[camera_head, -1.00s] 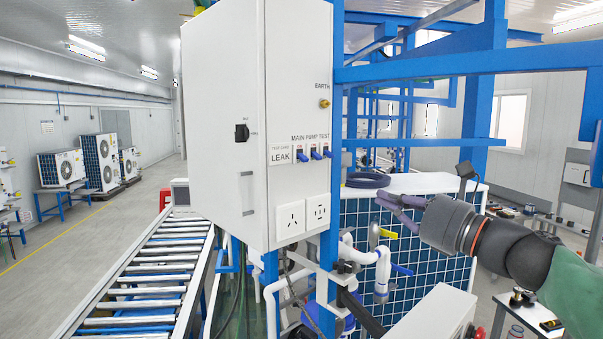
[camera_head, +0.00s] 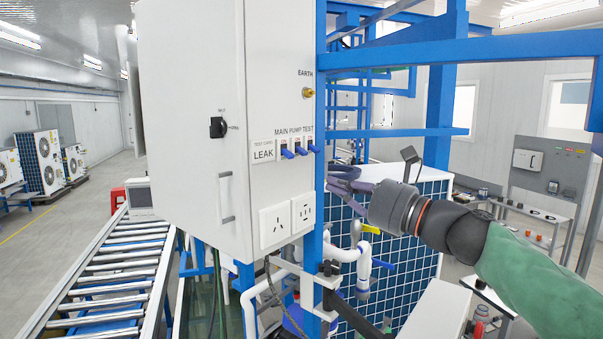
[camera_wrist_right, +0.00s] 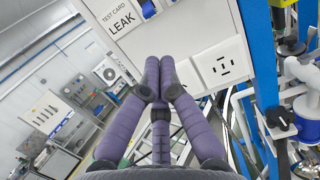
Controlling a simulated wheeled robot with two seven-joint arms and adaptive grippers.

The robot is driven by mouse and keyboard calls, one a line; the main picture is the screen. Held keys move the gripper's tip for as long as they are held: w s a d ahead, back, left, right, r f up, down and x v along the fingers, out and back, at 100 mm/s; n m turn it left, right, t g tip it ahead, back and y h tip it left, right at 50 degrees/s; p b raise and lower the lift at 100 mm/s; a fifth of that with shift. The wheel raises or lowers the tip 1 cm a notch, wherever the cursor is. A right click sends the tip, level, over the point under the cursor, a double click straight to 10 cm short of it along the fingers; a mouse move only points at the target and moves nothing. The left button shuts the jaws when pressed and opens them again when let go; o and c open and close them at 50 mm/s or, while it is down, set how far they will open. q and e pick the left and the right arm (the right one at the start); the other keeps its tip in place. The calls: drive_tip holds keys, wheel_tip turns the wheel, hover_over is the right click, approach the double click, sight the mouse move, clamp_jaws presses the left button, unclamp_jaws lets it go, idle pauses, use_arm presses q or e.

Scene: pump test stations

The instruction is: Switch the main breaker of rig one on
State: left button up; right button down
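The rig's white cabinet (camera_head: 190,110) carries a row of three blue-levered breakers under the words MAIN PUMP TEST. The main breaker (camera_head: 287,153) is the leftmost, beside the LEAK label; its lever appears to point down and outward. The pump breaker (camera_head: 300,149) and test breaker (camera_head: 313,147) look alike. My right gripper (camera_head: 334,178), with purple fingers, is to the right of the breakers and apart from them. In the right wrist view its fingertips (camera_wrist_right: 159,62) are together and empty, below the LEAK label and a blue lever (camera_wrist_right: 148,9). My left gripper is not in view.
White sockets (camera_head: 275,224) sit below the breakers, and a brass earth post (camera_head: 308,92) above. A blue frame post (camera_head: 321,130) stands along the cabinet's right edge. A black rotary switch (camera_head: 217,127) is on the cabinet's left face. A roller conveyor (camera_head: 110,270) runs at left.

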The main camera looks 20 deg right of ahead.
sight(283, 165)
drive_tip(key=p+x, duration=0.2)
drive_tip(key=x, duration=0.8)
drive_tip(key=shift+w+a+f, duration=0.1)
drive_tip(key=shift+w, duration=0.05)
drive_tip(key=shift+r+p, duration=0.2)
drive_tip(key=shift+p, duration=0.55)
drive_tip(key=shift+r+g+h+p, duration=0.1)
drive_tip(key=shift+g+h+p, duration=0.45)
drive_tip(key=shift+p, duration=0.7)
drive_tip(key=shift+s+d+r+p, duration=0.1)
drive_tip(key=shift+s+d+p, duration=0.2)
drive_tip(key=shift+p, duration=0.5)
